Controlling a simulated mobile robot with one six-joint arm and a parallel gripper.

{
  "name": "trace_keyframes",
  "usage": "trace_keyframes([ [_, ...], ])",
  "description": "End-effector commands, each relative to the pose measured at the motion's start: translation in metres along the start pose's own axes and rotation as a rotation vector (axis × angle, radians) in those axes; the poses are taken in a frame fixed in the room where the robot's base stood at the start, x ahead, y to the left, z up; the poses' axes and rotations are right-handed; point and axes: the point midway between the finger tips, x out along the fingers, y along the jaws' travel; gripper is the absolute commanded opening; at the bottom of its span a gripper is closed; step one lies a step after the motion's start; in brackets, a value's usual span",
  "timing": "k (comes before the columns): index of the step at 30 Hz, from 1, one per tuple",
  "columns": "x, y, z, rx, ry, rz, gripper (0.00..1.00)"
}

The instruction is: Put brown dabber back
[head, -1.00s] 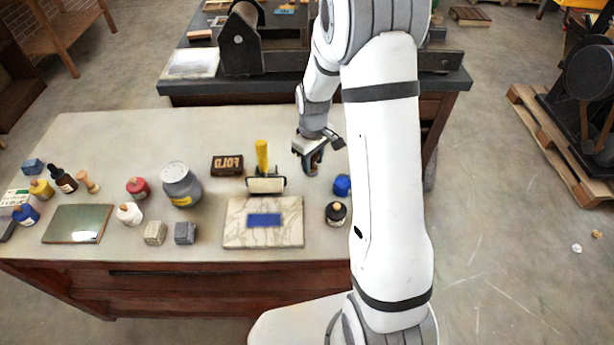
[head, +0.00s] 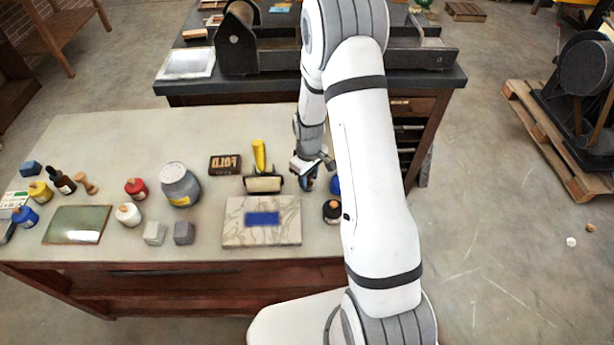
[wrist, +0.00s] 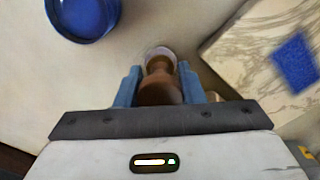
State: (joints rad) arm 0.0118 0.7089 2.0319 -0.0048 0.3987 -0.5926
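My gripper (head: 307,182) is over the right part of the table, beside the roller. In the wrist view its blue fingers (wrist: 158,78) are closed on both sides of the brown dabber (wrist: 160,92). The dabber has a turned brown wooden handle and a pale round end pointing away from the palm. In the head view the dabber is mostly hidden by the gripper, so its height above the table is hard to judge.
The marble slab (head: 288,233) with a blue ink patch (head: 262,218) lies left of the gripper. A yellow-handled roller (head: 263,183), a dark bottle (head: 332,211) and a blue pot (wrist: 85,14) are close by. Several pots and blocks stand further left; the table's back left is clear.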

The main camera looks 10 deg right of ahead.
Motion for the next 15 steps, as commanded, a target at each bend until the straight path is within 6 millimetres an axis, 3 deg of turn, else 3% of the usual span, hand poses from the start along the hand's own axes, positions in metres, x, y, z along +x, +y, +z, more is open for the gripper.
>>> trace_keyframes([
  [8, 0.0002, -0.0004, -0.0001, -0.001, 0.0, 0.0, 0.57],
  [15, -0.0007, -0.0006, -0.0003, -0.001, 0.0, 0.0, 0.57],
])
